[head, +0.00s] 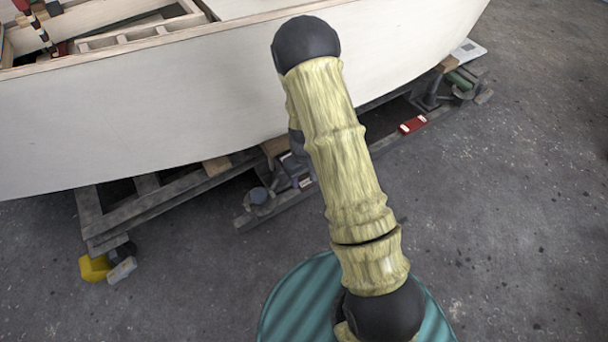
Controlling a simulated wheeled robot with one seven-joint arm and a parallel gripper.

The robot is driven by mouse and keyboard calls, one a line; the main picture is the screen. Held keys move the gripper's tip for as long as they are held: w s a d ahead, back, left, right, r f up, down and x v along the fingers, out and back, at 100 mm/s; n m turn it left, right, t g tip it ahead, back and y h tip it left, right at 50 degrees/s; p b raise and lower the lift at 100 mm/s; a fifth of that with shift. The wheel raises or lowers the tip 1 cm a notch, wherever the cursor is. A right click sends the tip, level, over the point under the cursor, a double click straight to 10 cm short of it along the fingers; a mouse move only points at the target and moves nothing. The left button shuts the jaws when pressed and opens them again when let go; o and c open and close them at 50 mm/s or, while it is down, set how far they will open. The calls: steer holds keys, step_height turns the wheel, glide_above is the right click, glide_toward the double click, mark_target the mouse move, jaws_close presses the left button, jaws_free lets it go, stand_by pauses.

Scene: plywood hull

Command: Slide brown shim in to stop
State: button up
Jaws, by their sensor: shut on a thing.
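My gripper (291,166) shows only as a small dark part low beside the hull, left of my arm. My pale yellow-sleeved arm covers most of it. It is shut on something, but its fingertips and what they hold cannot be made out. I cannot pick out the brown shim for certain. A brown wooden block (275,147) shows under the hull's lower edge, just left of my gripper. Another brown block (216,166) sits further left, between the hull and the grey cradle. No slot or stop can be seen.
The white plywood hull (150,110) fills the upper left, resting above the grey cradle (165,203). A red object (413,125) lies on the cradle at right. A yellow object (94,268) stands by the cradle's left end. The concrete floor at right is clear.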

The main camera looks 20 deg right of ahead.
steer(key=shift+f+b, duration=0.45)
steer(key=shift+f, duration=0.5)
steer(key=shift+w, duration=0.15)
steer(key=shift+w+a+p, duration=0.25)
steer(key=shift+w+p, duration=0.05)
steer(key=shift+w, duration=0.5)
steer(key=shift+w+a+p, duration=0.25)
steer(key=shift+w+a, duration=0.05)
steer(key=shift+w, duration=0.5)
steer(key=shift+w+a+p, duration=0.25)
steer(key=shift+w+p, duration=0.05)
steer(key=shift+w, duration=0.5)
steer(key=shift+w+a, duration=0.3)
steer(key=shift+w, duration=0.55)
steer(key=shift+w+a, duration=0.25)
steer(key=shift+w, duration=0.6)
steer(key=shift+w+a, duration=0.3)
steer(key=shift+w, duration=0.55)
steer(key=o, duration=1.1)
steer(key=shift+o, duration=0.2)
steer(key=shift+r+p, duration=0.1)
steer(key=shift+p, duration=0.2)
